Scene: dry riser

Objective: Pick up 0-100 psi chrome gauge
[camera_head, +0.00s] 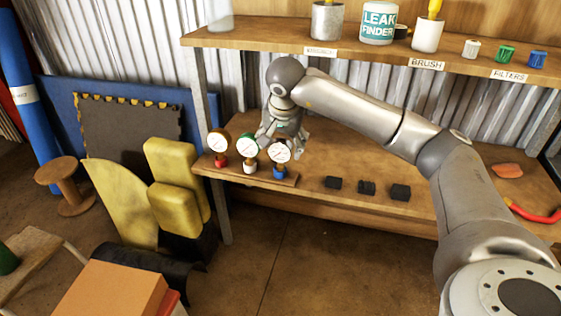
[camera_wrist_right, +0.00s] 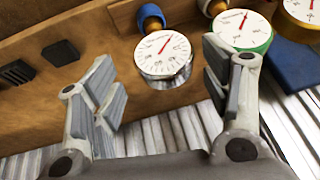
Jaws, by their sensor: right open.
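The chrome-rimmed gauge (camera_head: 280,153) with a white dial and blue base is the rightmost of three gauges on a wooden strip at the bench's front left. In the right wrist view the chrome gauge (camera_wrist_right: 163,56) shows ahead, between the finger directions; its scale is too small to read surely. My right gripper (camera_head: 282,136) is open and empty, just behind and above it. My left gripper is not in view.
A green-rimmed gauge (camera_head: 249,146) stands close beside it, and a brass-rimmed gauge (camera_head: 218,143) is further left. Several small black blocks (camera_head: 367,188) lie to the right. The upper shelf (camera_head: 280,43) with cans and filters overhangs the bench. Corrugated wall stands behind.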

